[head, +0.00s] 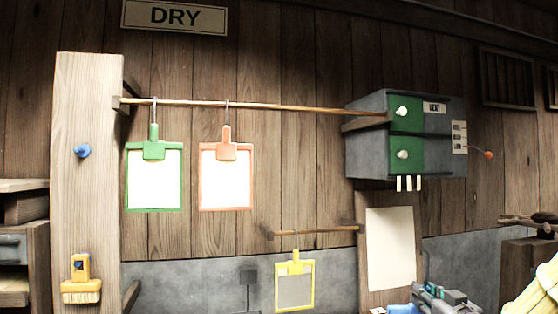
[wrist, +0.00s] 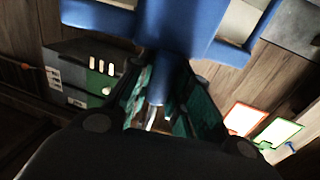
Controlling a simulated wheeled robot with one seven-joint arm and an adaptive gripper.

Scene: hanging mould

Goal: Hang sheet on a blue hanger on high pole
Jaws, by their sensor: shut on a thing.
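The blue hanger (wrist: 180,30) is held in my gripper (wrist: 157,105), which is shut around its narrow stem in the wrist view. A pale sheet (wrist: 240,18) shows inside the blue frame; most of the frame is cut off by the picture edge. In the head view my gripper (head: 425,300) is at the bottom right, with a bit of blue and white beside it. The high pole (head: 290,107) runs across the wall, well above my gripper. A green hanger (head: 154,134) and an orange hanger (head: 226,133) hang at its left part, each with a white sheet.
A grey and green box (head: 375,150) stands at the pole's right end. A lower, short pole (head: 320,231) carries a yellow hanger (head: 295,256) with a grey sheet. A pale panel (head: 390,250) is below the box. The high pole is free right of the orange hanger.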

